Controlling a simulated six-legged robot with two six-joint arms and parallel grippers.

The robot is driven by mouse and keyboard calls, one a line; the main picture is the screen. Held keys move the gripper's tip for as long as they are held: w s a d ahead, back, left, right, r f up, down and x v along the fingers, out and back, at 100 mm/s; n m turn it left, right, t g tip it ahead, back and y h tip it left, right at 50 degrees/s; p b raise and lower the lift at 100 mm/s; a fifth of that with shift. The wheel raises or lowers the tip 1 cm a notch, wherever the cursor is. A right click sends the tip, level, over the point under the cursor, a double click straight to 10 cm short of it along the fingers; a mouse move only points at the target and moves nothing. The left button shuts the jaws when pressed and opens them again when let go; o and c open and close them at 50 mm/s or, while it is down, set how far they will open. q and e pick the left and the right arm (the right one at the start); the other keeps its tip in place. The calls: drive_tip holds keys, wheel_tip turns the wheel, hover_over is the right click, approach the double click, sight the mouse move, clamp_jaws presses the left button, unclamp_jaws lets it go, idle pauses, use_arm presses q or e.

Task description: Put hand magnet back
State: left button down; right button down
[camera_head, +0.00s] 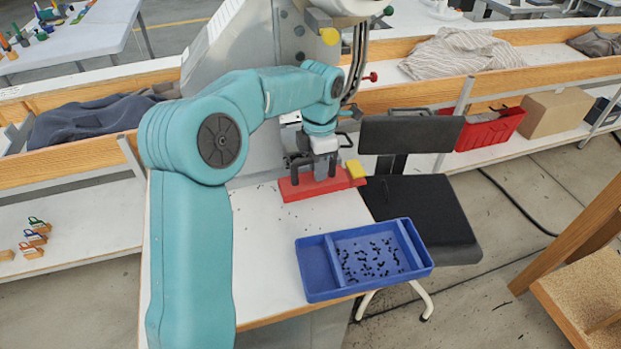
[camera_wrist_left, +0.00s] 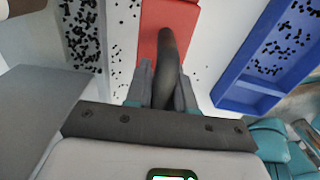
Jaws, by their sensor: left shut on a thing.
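The hand magnet (camera_head: 293,187) is a red bar with a dark handle and a yellow piece at its right end. It is over the white table top toward the back. My left gripper (camera_head: 321,165) comes down on it from above and is shut on the dark handle. In the left wrist view the handle (camera_wrist_left: 168,50) stands between the two fingers of the gripper (camera_wrist_left: 161,88), with the red bar behind it. I cannot tell whether the bar touches the table. My right gripper is not in view.
A blue divided tray (camera_head: 318,270) holding many black bits sits at the table's front right. More black bits lie scattered on the white table (camera_head: 262,255). A dark chair (camera_head: 425,205) stands right of it. The grey press (camera_head: 245,55) rises behind. Clear table lies in front of the magnet.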

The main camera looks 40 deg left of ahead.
sight(311, 180)
use_arm(q)
drive_tip(key=shift+s+a+r, duration=0.1)
drive_tip(key=shift+s+a, duration=0.2)
drive_tip(key=shift+s, duration=0.3)
drive_tip(key=f, duration=0.3)
drive_tip(key=shift+s+a+f, duration=0.1)
drive_tip(key=shift+s, duration=0.15)
drive_tip(key=shift+w+f, duration=0.15)
drive_tip(key=shift+f, duration=0.1)
drive_tip(key=shift+f, duration=0.1)
drive_tip(key=c, duration=1)
unclamp_jaws()
drive_tip(key=shift+o, duration=0.2)
drive_tip(key=shift+r, duration=3.85)
